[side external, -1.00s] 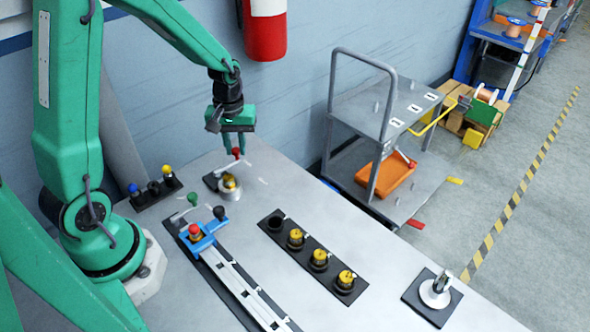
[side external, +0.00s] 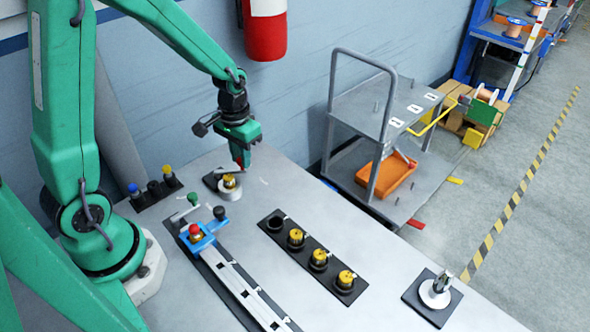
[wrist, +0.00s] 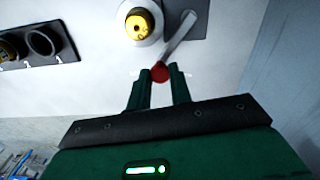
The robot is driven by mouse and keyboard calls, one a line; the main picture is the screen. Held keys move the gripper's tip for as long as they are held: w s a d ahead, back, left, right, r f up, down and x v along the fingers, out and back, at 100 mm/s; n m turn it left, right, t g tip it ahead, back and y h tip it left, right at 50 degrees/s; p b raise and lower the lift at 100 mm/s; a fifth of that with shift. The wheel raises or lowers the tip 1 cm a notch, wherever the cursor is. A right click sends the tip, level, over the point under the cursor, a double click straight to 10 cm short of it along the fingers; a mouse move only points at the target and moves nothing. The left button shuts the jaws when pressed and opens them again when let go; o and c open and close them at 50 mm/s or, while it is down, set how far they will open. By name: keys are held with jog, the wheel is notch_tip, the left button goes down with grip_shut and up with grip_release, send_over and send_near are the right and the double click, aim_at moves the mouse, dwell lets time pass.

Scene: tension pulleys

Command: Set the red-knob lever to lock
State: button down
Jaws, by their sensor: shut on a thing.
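The red knob (wrist: 160,72) of the lever sits between the two fingertips of my gripper (wrist: 159,76) in the wrist view, and the gripper is shut on it. The grey lever arm (wrist: 180,36) runs from the knob up and to the right toward its dark base plate. A brass-and-black pulley (wrist: 140,26) on a round light mount stands beside the lever. In the side external view my gripper (side external: 240,162) is low over the lever's plate, just behind the pulley (side external: 230,182). The fingers largely hide the knob there.
A blue carriage with a red knob (side external: 196,235) sits on a rail in front. A black strip (side external: 284,243) holds several pulleys and an empty socket. A black rack (side external: 154,190) stands left. A round metal fixture (side external: 435,291) is at far right. The table between them is clear.

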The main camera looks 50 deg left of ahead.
jog(key=shift+s+d+m, duration=0.4)
jog(key=shift+m, duration=0.55)
jog(key=shift+s+d+m, duration=0.35)
jog(key=shift+m, duration=0.6)
jog(key=c, duration=1.3)
grip_release()
jog(key=shift+o, duration=0.2)
jog(key=shift+r, duration=0.1)
notch_tip(320, 180, up, 8)
jog(key=shift+s, duration=0.1)
